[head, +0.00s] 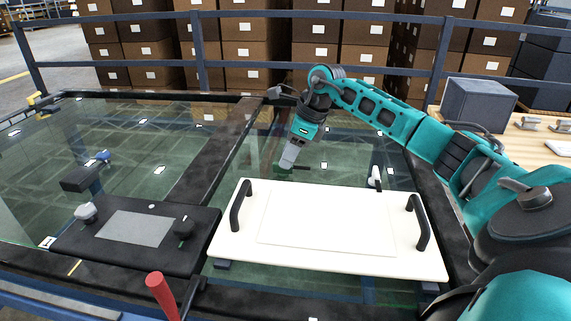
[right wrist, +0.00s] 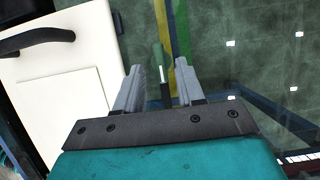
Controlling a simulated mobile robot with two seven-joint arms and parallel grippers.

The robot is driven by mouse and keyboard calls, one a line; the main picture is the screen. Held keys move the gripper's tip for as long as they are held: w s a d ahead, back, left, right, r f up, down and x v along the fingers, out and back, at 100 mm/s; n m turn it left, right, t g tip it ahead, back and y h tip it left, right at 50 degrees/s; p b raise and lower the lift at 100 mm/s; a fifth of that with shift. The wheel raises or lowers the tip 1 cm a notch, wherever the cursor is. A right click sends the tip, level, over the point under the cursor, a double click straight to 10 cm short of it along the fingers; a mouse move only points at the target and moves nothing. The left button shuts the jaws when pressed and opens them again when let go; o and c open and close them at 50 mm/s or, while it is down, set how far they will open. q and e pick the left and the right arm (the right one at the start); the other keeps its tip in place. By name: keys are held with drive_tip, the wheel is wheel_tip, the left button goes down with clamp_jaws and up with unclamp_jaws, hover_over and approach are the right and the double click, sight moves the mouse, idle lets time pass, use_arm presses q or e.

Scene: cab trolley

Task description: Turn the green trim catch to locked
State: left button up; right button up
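The green trim catch (head: 282,168) shows small in the head view, on the glass just behind the white panel and partly behind my right gripper. My right gripper (head: 288,161) points down at the catch. In the right wrist view the two grey fingers of the right gripper (right wrist: 160,68) stand apart on either side of the catch's line. Whether they touch it I cannot tell. My left gripper is not in view.
A white panel (head: 265,252) with two black handles lies in front of the catch. A dark plate with knobs (head: 90,252) is at left, and a red-handled lever (head: 161,292) at front. A grey box (head: 478,105) stands on the wooden bench at right. Rails and cartons line the back.

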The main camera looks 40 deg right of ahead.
drive_tip(key=shift+x, duration=1.3)
drive_tip(key=shift+c, duration=0.4)
clamp_jaws()
